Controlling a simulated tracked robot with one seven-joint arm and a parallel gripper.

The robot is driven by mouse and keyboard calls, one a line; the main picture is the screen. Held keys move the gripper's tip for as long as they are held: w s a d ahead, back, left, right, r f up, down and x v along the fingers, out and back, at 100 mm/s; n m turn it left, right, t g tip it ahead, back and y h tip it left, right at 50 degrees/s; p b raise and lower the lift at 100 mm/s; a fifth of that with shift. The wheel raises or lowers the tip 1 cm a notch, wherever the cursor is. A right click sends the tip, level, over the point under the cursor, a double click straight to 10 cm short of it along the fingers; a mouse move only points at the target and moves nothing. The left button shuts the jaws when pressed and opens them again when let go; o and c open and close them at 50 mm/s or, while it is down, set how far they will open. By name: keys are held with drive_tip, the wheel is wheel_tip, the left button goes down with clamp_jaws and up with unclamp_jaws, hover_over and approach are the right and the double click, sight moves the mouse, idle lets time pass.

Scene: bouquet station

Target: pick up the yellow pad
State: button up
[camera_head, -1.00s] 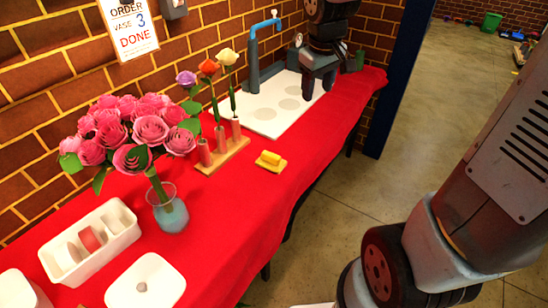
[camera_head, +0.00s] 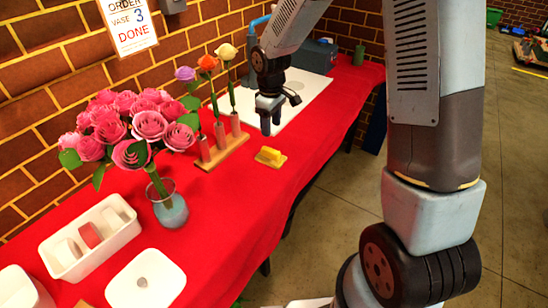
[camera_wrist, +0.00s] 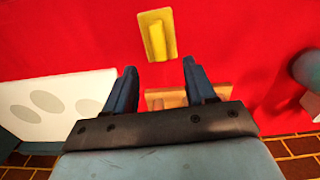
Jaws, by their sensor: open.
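The yellow pad (camera_head: 270,156) lies on the red-covered table, right of the wooden flower stand and near the table's front edge. In the wrist view the yellow pad (camera_wrist: 157,38) shows a raised ridge on a flat base, beyond and between the fingertips. My gripper (camera_head: 270,122) hangs above the table, a little behind the pad and apart from it. In the wrist view my gripper (camera_wrist: 160,80) has its two blue fingers spread with nothing between them.
A wooden stand (camera_head: 222,154) with single flowers is close to the left of my gripper. A white board (camera_head: 308,88) lies behind. Red cloth around the pad is clear.

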sight(271, 150)
wheel_tip(271, 150, down, 12)
drive_tip(key=shift+w+f, duration=0.1)
drive_tip(key=shift+f, duration=0.05)
idle(0.6)
clamp_jaws()
idle(0.4)
